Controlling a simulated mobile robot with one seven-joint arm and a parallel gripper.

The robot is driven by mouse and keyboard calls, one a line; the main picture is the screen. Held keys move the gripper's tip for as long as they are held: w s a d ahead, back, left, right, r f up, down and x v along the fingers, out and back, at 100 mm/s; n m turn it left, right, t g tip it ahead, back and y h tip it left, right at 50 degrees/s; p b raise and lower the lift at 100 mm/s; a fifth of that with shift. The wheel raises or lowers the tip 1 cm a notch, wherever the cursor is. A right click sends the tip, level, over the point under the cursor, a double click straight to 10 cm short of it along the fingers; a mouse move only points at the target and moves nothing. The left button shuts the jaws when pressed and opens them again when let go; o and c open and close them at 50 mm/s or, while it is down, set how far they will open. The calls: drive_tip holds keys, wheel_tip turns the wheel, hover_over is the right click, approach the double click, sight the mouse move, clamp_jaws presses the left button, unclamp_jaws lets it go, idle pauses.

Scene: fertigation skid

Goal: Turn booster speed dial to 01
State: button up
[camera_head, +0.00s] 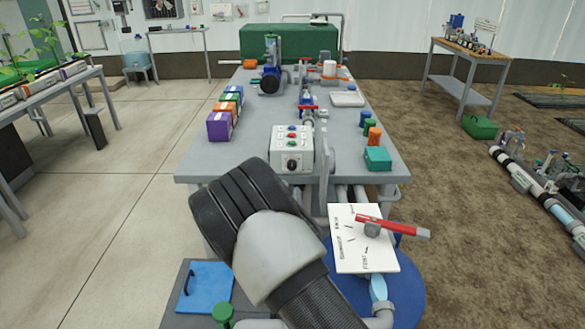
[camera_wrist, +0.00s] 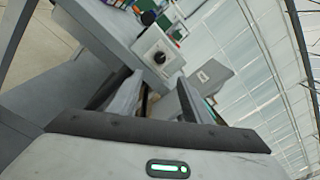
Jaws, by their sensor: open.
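A pale control box (camera_head: 302,142) stands at the near end of the grey bench, with coloured buttons and a round black dial (camera_head: 291,164) low on its front. The wrist view shows the box tilted, with the dial (camera_wrist: 160,57) beyond my fingertips. I take this knob for the booster speed dial; its markings are too small to read. My gripper (camera_wrist: 158,86) is open and empty, its two fingers apart and not touching the dial. In the head view my arm hides the gripper.
A white sign plate (camera_head: 350,258) with a red lever (camera_head: 395,227) is at the near right, below the bench. A grey upright plate (camera_head: 326,152) stands just right of the box. Coloured boxes (camera_head: 219,126) line the bench's left side, and a teal box (camera_head: 378,158) is at right.

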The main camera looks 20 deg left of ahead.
sight(291, 168)
drive_tip(key=w+a+b, duration=0.1)
drive_tip(key=w, duration=0.4)
drive_tip(key=w+a+b, duration=0.1)
drive_tip(key=w, duration=0.4)
drive_tip(key=w+a+b, duration=0.1)
drive_tip(key=w, duration=0.4)
drive_tip(key=shift+w+a, duration=0.1)
drive_tip(key=shift+w, duration=0.3)
drive_tip(key=c, duration=1)
drive_tip(key=shift+c, duration=0.2)
drive_tip(key=shift+n, duration=0.3)
drive_tip(key=n+p, duration=0.2)
drive_tip(key=n, duration=0.3)
drive_tip(key=shift+a+n, duration=0.1)
drive_tip(key=shift+n, duration=0.3)
drive_tip(key=n+p, duration=0.1)
drive_tip(key=n, duration=0.4)
drive_tip(key=shift+f+n+t+y+p, duration=0.1)
drive_tip(key=shift+n+t+y+p, duration=0.2)
drive_tip(key=shift+n+y+p, duration=0.1)
